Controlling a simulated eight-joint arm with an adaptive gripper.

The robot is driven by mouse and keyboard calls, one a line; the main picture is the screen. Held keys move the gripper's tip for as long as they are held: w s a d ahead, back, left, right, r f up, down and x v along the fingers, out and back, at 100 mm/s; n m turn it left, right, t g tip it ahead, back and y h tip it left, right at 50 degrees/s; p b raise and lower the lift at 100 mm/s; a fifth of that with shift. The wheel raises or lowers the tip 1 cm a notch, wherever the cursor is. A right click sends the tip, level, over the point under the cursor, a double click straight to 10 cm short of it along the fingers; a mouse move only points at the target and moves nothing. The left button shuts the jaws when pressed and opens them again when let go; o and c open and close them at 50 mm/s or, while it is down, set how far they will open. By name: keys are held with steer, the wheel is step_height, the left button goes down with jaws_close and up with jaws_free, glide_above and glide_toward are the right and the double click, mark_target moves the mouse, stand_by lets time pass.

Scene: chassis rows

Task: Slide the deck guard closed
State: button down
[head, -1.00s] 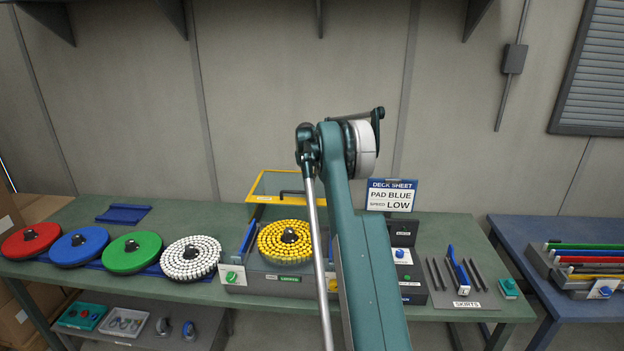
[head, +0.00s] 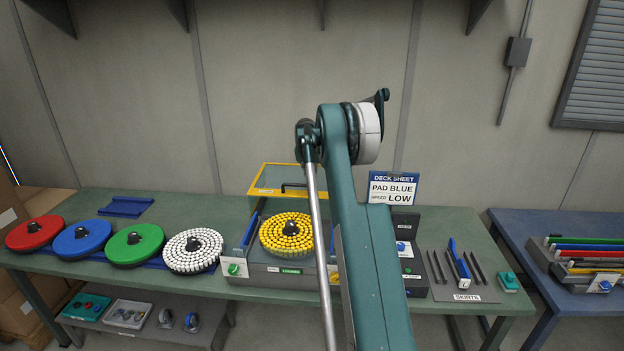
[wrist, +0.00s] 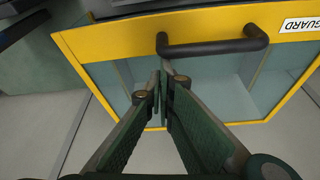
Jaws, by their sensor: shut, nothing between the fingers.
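The deck guard (head: 287,181) is a clear panel in a yellow frame with a black bar handle (head: 293,187). It stands at the back of the deck unit (head: 262,276), behind the yellow-studded pad (head: 287,233), which lies uncovered. In the wrist view the guard's yellow frame (wrist: 110,39) and its handle (wrist: 212,47) are close up, with a GUARD label at the right. My gripper (wrist: 162,75) is shut and empty. Its fingertips show just below the left end of the handle; I cannot tell whether they touch it. In the head view my arm hides the gripper.
Red, blue, green and white pads (head: 193,250) stand in a row left of the deck unit. A deck sheet sign (head: 393,188) reading PAD BLUE, SPEED LOW stands behind my arm. Skirts (head: 459,262) lie at the right. A blue table (head: 515,232) stands farther right.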

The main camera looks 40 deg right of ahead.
steer(key=shift+s+a, duration=0.1)
steer(key=s+a+b, duration=0.5)
steer(key=s+a, duration=1.9)
steer(key=shift+s+a, duration=0.15)
steer(key=shift+s, duration=0.05)
steer(key=shift+s+a+f, duration=0.1)
steer(key=shift+a+f, duration=0.05)
steer(key=shift+f, duration=0.05)
steer(key=w+d+r, duration=0.1)
steer(key=w+d, duration=0.2)
steer(key=d, duration=0.1)
steer(key=v, duration=1)
steer(key=shift+a, duration=0.1)
stand_by(0.4)
